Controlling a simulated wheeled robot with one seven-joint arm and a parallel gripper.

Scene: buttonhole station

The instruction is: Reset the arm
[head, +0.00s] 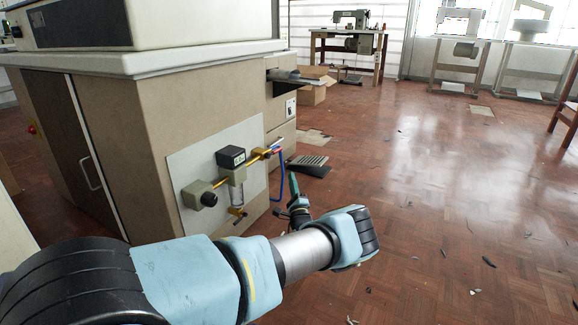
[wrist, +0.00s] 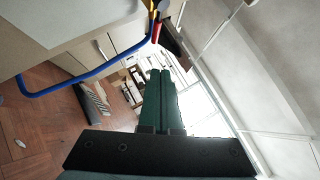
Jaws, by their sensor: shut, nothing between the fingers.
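My arm (head: 305,252) reaches out from the lower left of the head view, low beside the beige machine cabinet. My gripper (wrist: 160,74) shows in the wrist view as two dark green fingers pressed together, with nothing between them. In the head view its thin green fingers (head: 294,184) point upward beyond the wrist, partly hidden by the arm. They appear close to the cabinet's side and its blue hose; whether they touch anything cannot be told.
The beige cabinet (head: 195,110) carries a regulator with a black gauge box (head: 231,157) and a blue hose (head: 282,190). The hose (wrist: 85,77) also crosses the wrist view. A foot pedal (head: 308,165) lies on the floor. Open parquet (head: 440,200) with scattered scraps spreads right.

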